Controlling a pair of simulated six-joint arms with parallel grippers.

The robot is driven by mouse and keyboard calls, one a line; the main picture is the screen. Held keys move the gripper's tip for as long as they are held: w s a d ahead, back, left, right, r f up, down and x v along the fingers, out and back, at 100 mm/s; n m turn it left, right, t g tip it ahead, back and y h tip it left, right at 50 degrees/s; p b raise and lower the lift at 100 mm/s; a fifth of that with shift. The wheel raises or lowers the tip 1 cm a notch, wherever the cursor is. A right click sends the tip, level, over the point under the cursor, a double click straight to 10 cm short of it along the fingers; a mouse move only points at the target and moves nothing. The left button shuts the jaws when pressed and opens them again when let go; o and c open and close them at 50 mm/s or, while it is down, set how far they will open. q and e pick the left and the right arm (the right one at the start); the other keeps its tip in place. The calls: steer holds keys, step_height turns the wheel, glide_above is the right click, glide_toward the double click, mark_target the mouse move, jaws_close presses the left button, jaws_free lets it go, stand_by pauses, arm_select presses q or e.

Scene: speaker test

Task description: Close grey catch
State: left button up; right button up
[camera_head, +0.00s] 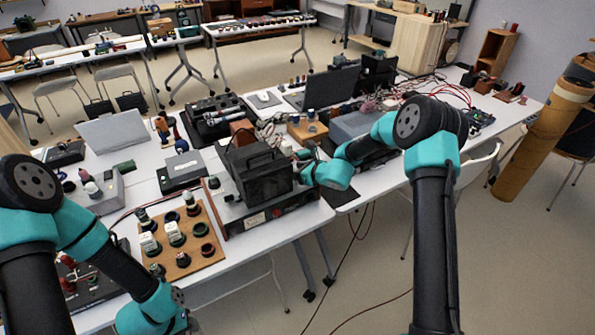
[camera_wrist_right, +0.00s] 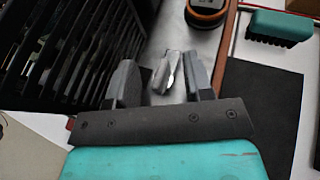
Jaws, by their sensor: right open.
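A small shiny grey metal piece, which looks like the grey catch (camera_wrist_right: 167,72), shows in the right wrist view just beyond and between the fingertips. My right gripper (camera_wrist_right: 161,80) is open, with one grey finger on each side of it; I cannot tell whether either finger touches it. In the head view, a black slatted box (camera_head: 258,172) with a handle sits on a flat grey unit, and my right arm reaches to its right side. The catch is too small or hidden there. My left arm ends at the bottom edge, its fingers out of sight.
A wooden board (camera_head: 181,262) with several round knobs and sockets lies left of the box. A black laptop (camera_head: 331,88) and loose cables stand behind. In the right wrist view, a teal brush-like block (camera_wrist_right: 279,27) lies to the right of the fingers.

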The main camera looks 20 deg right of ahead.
jaws_close()
stand_by(0.3)
steer(key=shift+n+g+y, duration=0.4)
steer(key=shift+n+y, duration=0.1)
steer(key=shift+n, duration=0.1)
steer(key=shift+w+d+n+g+y, duration=0.1)
steer(key=shift+w+n+g+y, duration=0.05)
steer(key=shift+n+g+y, duration=1)
steer(key=n+g, duration=0.2)
steer(key=n+g+y, duration=0.1)
steer(key=n+g, duration=0.1)
steer(key=shift+w+n+g+y, duration=0.15)
steer(key=shift+n+g+y, duration=0.1)
steer(key=shift+g, duration=0.1)
steer(key=n+g, duration=0.4)
steer(key=g, duration=0.1)
steer(key=shift+w+n, duration=0.15)
steer(key=shift+n, duration=0.15)
steer(key=shift+w+n+g+h, duration=0.1)
steer(key=shift+n+g+h, duration=0.5)
steer(key=shift+n+g, duration=1.35)
steer(key=shift+g, duration=0.45)
